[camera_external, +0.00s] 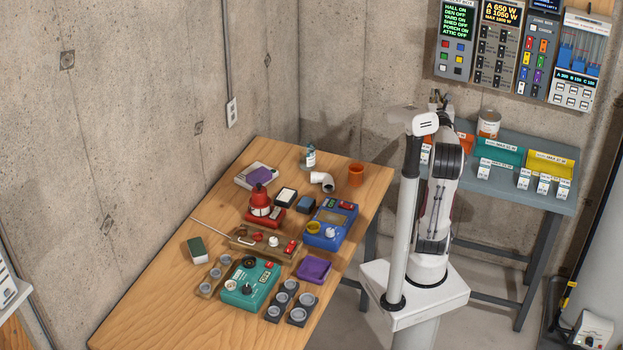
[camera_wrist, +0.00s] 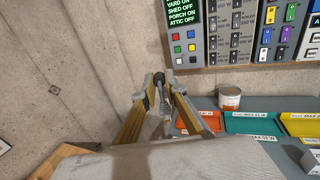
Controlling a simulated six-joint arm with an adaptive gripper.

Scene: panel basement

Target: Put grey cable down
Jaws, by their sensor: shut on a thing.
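My gripper (camera_wrist: 160,80) is shut on a slim grey piece with a dark rounded end, which I take for the grey cable (camera_wrist: 164,101). The piece sits between the two yellow-sided fingers in the wrist view, and its lower part is partly hidden. In the external view my gripper (camera_external: 437,100) is raised above the left end of the blue-grey bench, near the orange bin (camera_external: 463,144). The held piece is too small to make out clearly there. The orange bin also shows in the wrist view (camera_wrist: 207,121), right of the fingers.
A teal bin (camera_external: 500,153), a yellow bin (camera_external: 549,166) and a tin can (camera_external: 489,123) stand on the bench (camera_external: 520,196). Control panels (camera_external: 497,45) hang on the wall above. The wooden table (camera_external: 150,305) at left holds many devices; its near left end is clear.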

